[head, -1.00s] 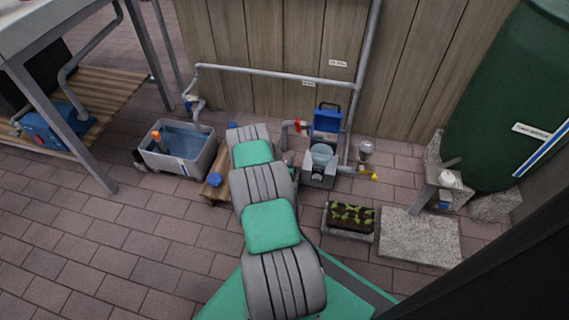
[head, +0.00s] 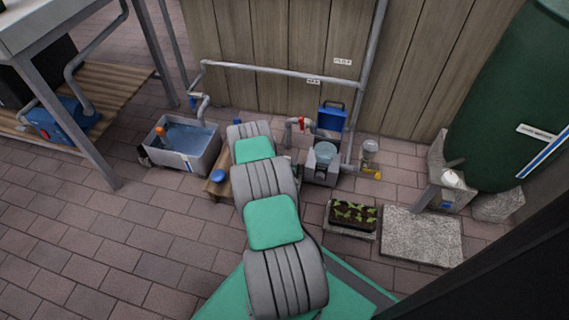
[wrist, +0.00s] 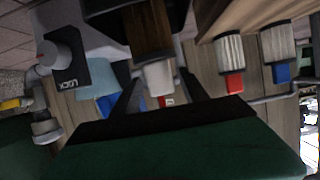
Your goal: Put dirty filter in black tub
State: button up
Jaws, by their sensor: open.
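In the wrist view, which looks upside down, the dirty filter (wrist: 151,30) is a brown pleated cylinder with a whitish end cap. Its brown part shows against the black tub (wrist: 104,22), with dark tub surface on both sides. I cannot tell how deep it sits in the tub. My gripper (wrist: 160,88) is open, its two dark fingers on either side of the white cap. Whether they touch it is unclear. In the head view my arm hides the gripper, the filter and the black tub.
White filters with a red cap (wrist: 234,82) and a blue cap (wrist: 281,72) are beside the tub. A grey water tub (head: 207,155) stands left of my arm. Paving is clear at left.

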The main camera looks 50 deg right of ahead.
jog(key=p+v, duration=0.3)
jog(key=v, duration=0.8)
jog(key=w+a+r+g+y, duration=0.1)
jog(key=w+a+r+g, duration=0.1)
jog(key=w+r, duration=0.8)
jog(key=a+r+n+y, duration=0.1)
jog(key=a+r+y, duration=0.2)
jog(key=a+r, duration=0.6)
jog(key=s+a+r+n+y, duration=0.2)
jog(key=a+r+n+y, duration=0.1)
jog(key=a+r, duration=0.4)
jog(key=s+a+r+n+y, duration=0.25)
jog(key=a+r, duration=0.25)
jog(key=a, duration=0.5)
jog(key=s+a+r+n+y, duration=0.1)
jog(key=s+a+r+n, duration=0.1)
jog(key=s+a, duration=0.3)
jog(key=s+a+r+n+g+y, duration=0.1)
jog(key=s+a+r+n+y, duration=0.1)
jog(key=s+a+n, duration=0.3)
jog(key=shift+s+a+r, duration=0.3)
jog(key=shift+a+r, duration=0.15)
jog(key=shift+a, duration=0.15)
